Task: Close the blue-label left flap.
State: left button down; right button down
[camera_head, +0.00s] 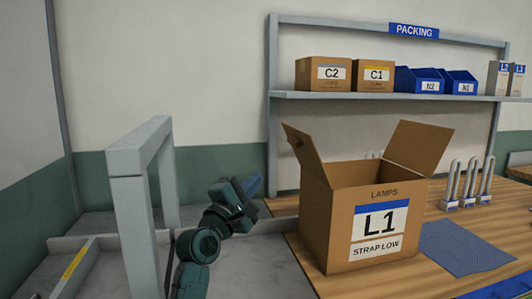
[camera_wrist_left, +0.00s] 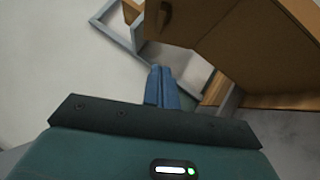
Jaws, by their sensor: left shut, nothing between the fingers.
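An open cardboard box (camera_head: 341,236) marked L1, LAMPS and STRAP LOW stands on the wooden table. Its label has a blue band on top. Its left flap (camera_head: 302,154) stands up and leans outward to the left; its right flap (camera_head: 418,147) stands up and leans outward to the right. My left gripper (camera_head: 252,185) is to the left of the box, apart from it, below the left flap's height. Its blue fingers (camera_wrist_left: 161,87) are together and empty in the left wrist view, with brown cardboard (camera_wrist_left: 245,45) beyond them. My right gripper is not in view.
A blue-grey sheet (camera_head: 465,248) lies right of the box, with several lamps (camera_head: 468,185) behind it. A grey frame (camera_head: 131,210) stands left of my left arm. A shelf (camera_head: 400,96) behind holds boxes and blue bins. Open air lies above the box.

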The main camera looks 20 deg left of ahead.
pick_arm(q)
send_near(289, 143)
jog(key=w+a, duration=0.2)
jog(key=shift+w+d+r+p, duration=0.35)
jog(key=shift+w+d+r, duration=0.05)
jog(key=shift+w+d, duration=0.4)
jog(key=shift+w+d+r+p, duration=0.3)
jog(key=shift+w+d+r, duration=0.1)
jog(key=shift+w+d, duration=0.35)
jog(key=shift+r, duration=0.1)
